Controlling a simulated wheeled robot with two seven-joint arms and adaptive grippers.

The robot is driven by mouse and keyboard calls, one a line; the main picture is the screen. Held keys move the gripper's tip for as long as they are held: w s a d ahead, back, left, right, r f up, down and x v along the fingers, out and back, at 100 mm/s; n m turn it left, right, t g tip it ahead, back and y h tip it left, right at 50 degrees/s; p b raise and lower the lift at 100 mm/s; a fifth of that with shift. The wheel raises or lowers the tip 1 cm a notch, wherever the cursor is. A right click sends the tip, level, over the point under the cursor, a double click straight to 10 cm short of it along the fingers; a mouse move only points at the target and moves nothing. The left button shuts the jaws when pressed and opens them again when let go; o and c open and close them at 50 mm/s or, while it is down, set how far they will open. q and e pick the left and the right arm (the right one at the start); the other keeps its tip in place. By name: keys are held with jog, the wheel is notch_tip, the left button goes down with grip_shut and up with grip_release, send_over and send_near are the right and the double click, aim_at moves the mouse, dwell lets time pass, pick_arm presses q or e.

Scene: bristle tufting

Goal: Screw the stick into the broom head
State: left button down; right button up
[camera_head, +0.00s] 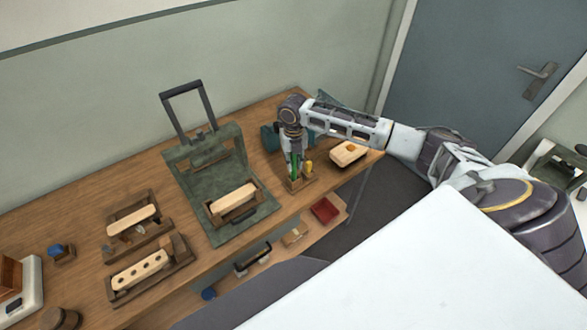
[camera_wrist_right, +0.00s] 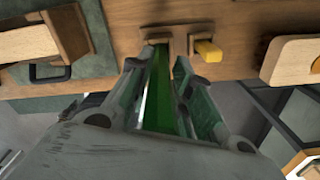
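My right gripper (camera_head: 294,172) points down at a small wooden holder (camera_head: 302,184) near the table's front edge. A green, long-handled thing (camera_wrist_right: 160,95) stands between its fingers, its far end at the holder. The fingers lie close along both sides; I cannot tell if they grip it. Pale wooden blocks that could be broom heads lie on the table: one with several holes (camera_head: 140,269) at the left, one (camera_head: 131,220) behind it, one (camera_head: 234,198) on the green stand, and one (camera_head: 348,153) at the right. I cannot single out a broom stick. My left gripper is out of view.
A yellow-handled thing (camera_wrist_right: 208,52) stands right beside the green one. A dark green stand (camera_head: 226,158) with an upright frame is left of my gripper. A red tray (camera_head: 325,210) sits on the lower shelf. A blue-topped item (camera_head: 57,251) is far left.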

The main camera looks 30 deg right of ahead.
grip_shut()
jog(key=shift+r, duration=0.15)
jog(key=shift+r+b, duration=0.55)
jog(key=shift+r, duration=4.35)
